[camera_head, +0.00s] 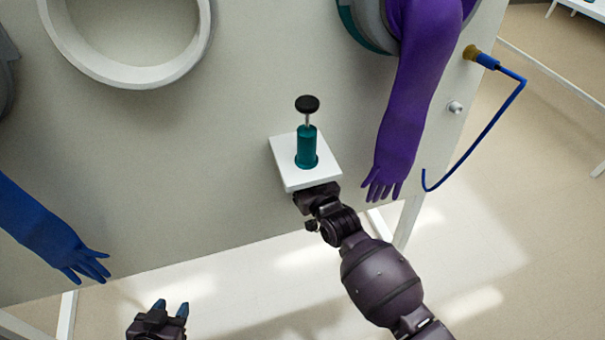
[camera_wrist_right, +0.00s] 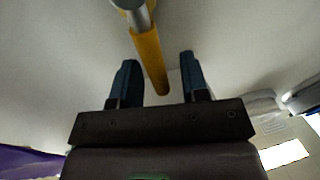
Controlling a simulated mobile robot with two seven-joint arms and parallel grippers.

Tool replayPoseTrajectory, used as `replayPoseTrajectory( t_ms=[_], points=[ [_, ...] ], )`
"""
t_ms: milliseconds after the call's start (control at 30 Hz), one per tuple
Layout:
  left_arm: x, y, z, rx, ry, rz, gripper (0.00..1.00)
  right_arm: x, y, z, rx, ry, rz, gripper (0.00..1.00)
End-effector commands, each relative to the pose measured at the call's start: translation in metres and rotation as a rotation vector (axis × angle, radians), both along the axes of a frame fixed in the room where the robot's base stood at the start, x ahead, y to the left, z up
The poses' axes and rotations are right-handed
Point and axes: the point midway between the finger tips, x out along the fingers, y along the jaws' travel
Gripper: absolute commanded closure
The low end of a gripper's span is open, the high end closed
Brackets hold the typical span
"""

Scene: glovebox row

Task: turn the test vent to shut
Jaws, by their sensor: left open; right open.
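The test vent's yellow lever (camera_wrist_right: 149,60) shows in the right wrist view, on a grey metal stem (camera_wrist_right: 131,12) at the top. My right gripper (camera_wrist_right: 159,60) is open, with one blue fingertip on each side of the lever; I see a gap on both sides. In the head view the right arm reaches to the white shelf, which hides its fingertips and the lever. My left gripper (camera_head: 171,307) is open and empty at the bottom left, away from the panel.
A white shelf (camera_head: 291,178) on the pale panel (camera_head: 190,170) carries a teal cylinder (camera_head: 306,148) with a black knob. A purple glove (camera_head: 408,100) hangs close on the right, a blue glove (camera_head: 45,232) at left. A blue hose (camera_head: 500,112) curves from the panel's right edge.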

Motion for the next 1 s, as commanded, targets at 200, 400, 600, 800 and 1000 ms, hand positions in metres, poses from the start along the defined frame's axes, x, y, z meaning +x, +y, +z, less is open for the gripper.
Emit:
replayPoseTrajectory(
  t_ms=[200, 400, 600, 800, 1000],
  points=[
    [0.000, 0.000, 0.000, 0.000, -0.001, 0.000, 0.57, 0.000, 0.000, 0.000, 0.000, 0.000, 0.000, 0.83],
    [-0.001, 0.000, -0.001, 0.000, 0.001, 0.000, 0.57, 0.000, 0.000, 0.000, 0.000, 0.000, 0.000, 1.00],
    [-0.004, 0.001, -0.004, 0.000, 0.010, 0.003, 0.57, 0.000, -0.001, 0.000, 0.002, 0.001, 0.000, 1.00],
    [-0.006, 0.000, -0.006, -0.002, 0.016, 0.006, 0.57, 0.001, -0.004, -0.001, 0.040, 0.014, -0.005, 1.00],
    [-0.007, 0.000, -0.008, -0.003, 0.019, 0.006, 0.57, 0.003, -0.012, -0.003, 0.146, 0.049, -0.019, 1.00]
  ],
)
